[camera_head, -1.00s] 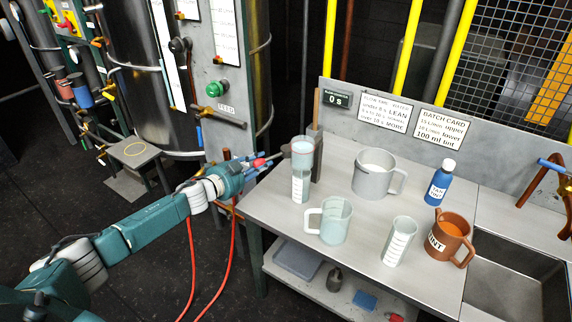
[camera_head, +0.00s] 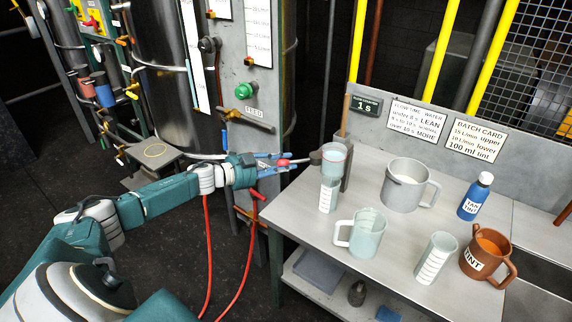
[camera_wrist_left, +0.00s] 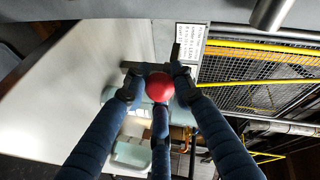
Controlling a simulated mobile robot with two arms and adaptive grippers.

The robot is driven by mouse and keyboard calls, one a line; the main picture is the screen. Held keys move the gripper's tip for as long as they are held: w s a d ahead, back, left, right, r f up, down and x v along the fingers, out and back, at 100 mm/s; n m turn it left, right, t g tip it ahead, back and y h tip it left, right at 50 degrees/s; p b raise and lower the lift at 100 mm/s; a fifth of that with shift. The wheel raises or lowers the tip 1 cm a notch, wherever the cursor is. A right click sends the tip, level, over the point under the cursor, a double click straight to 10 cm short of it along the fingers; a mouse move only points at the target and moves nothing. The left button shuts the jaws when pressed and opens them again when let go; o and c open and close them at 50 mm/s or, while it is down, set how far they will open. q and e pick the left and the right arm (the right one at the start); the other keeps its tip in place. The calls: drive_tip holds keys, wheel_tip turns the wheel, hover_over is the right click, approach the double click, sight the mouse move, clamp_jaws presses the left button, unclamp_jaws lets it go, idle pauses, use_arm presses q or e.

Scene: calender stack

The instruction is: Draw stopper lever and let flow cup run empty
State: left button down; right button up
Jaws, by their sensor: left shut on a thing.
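The flow cup (camera_head: 334,158), clear with pale blue liquid, sits in a grey stand at the bench's left end. A clear graduated cylinder (camera_head: 328,194) stands upright below it. The stopper lever (camera_head: 303,160) is a thin rod reaching left from the stand to a red ball knob (camera_wrist_left: 159,87). My left gripper (camera_head: 282,162) is shut on this knob, its blue fingers around it, left of the cup. The timer display (camera_head: 365,105) reads 1 s. Whether liquid is running from the cup is too small to tell. My right gripper is not in view.
On the bench (camera_head: 300,212) stand a grey jug (camera_head: 405,190), a clear jug (camera_head: 367,236), a clear beaker (camera_head: 434,262), a brown TINT jug (camera_head: 478,262) and a blue bottle (camera_head: 473,200). A steel tank (camera_head: 160,100) and its panel stand behind my left arm.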

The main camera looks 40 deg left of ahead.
use_arm(q)
drive_tip(key=c, duration=1.5)
unclamp_jaws()
drive_tip(key=shift+w+a+r, duration=0.1)
drive_tip(key=shift+a+r, duration=0.1)
drive_tip(key=shift+a, duration=0.05)
drive_tip(key=shift+o, duration=0.2)
drive_tip(key=shift+f, duration=0.15)
drive_tip(key=shift+s, duration=0.4)
drive_tip(key=v, duration=1.1)
drive_tip(key=shift+s+a, duration=0.1)
idle(3.8)
